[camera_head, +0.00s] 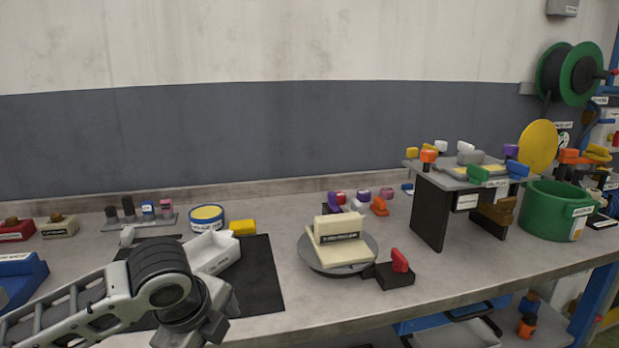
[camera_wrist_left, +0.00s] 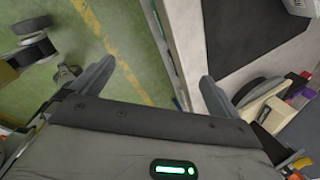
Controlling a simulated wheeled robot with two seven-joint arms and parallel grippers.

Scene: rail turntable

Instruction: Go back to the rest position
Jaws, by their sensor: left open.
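My left arm comes in from the lower left of the head view, over the front of the bench (camera_head: 300,310); its gripper is cut off or hidden there. In the left wrist view the left gripper (camera_wrist_left: 155,85) is open, its two fingers wide apart with nothing between them. It points down past the bench's front edge, with green floor (camera_wrist_left: 125,45) under one side. My right gripper is in neither view.
A round grey turntable (camera_head: 371,243) bears a cream block (camera_head: 338,241); a red lever (camera_head: 399,260) is beside it. A raised stand (camera_head: 430,212) and green pot (camera_head: 548,212) are at right.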

